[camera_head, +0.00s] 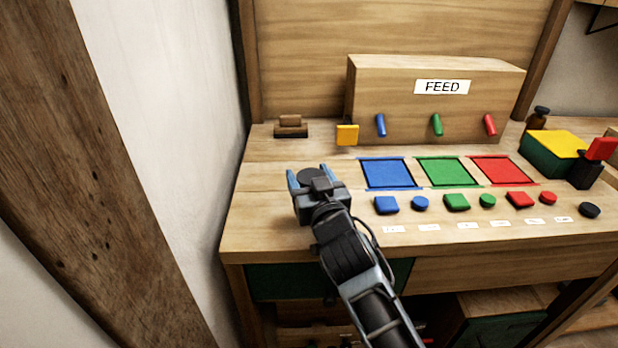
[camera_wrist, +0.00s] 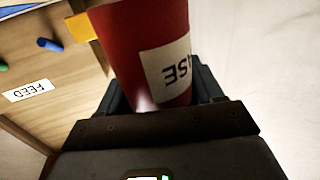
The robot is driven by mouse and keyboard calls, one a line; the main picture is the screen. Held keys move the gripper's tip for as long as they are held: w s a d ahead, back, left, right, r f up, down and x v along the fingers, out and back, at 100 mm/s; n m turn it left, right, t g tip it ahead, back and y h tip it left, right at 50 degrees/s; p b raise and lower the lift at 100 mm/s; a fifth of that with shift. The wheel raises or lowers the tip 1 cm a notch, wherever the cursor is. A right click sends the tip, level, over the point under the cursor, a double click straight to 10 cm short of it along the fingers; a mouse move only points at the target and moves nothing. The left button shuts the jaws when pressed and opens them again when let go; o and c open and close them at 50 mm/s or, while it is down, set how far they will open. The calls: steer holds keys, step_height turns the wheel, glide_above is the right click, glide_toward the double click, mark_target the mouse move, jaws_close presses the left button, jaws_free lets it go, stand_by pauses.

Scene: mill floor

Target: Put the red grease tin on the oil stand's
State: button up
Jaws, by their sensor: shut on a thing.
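The red grease tin (camera_wrist: 128,45) fills the middle of the wrist view, with a white label whose visible letters end in "SE". My gripper (camera_head: 308,177) is shut on it, one finger on each side. In the head view my gripper is over the left front part of the workbench, left of the blue square. A dark round top shows between its fingers there; the tin's red side is hidden. I cannot make out a thing marked as the oil stand.
The workbench (camera_head: 262,185) has a wooden FEED box (camera_head: 385,88) with coloured levers and a yellow tab. Blue (camera_head: 388,173), green (camera_head: 446,171) and red (camera_head: 503,169) squares lie before it, with several small coloured pieces. A brown block (camera_head: 290,127) stands back left. A green-yellow box (camera_head: 548,152) stands right.

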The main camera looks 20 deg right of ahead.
steer(key=shift+f+b, duration=0.5)
steer(key=shift+b, duration=0.05)
steer(key=o, duration=1.4)
steer(key=shift+f, duration=0.2)
steer(key=shift+r, duration=0.1)
steer(key=shift+r+p, duration=0.2)
steer(key=shift+p, duration=0.2)
steer(key=s, duration=0.4)
steer(key=s+a+b, duration=0.1)
steer(key=s, duration=0.3)
steer(key=s+r+b, duration=0.1)
steer(key=s, duration=0.3)
steer(key=shift+a, duration=0.15)
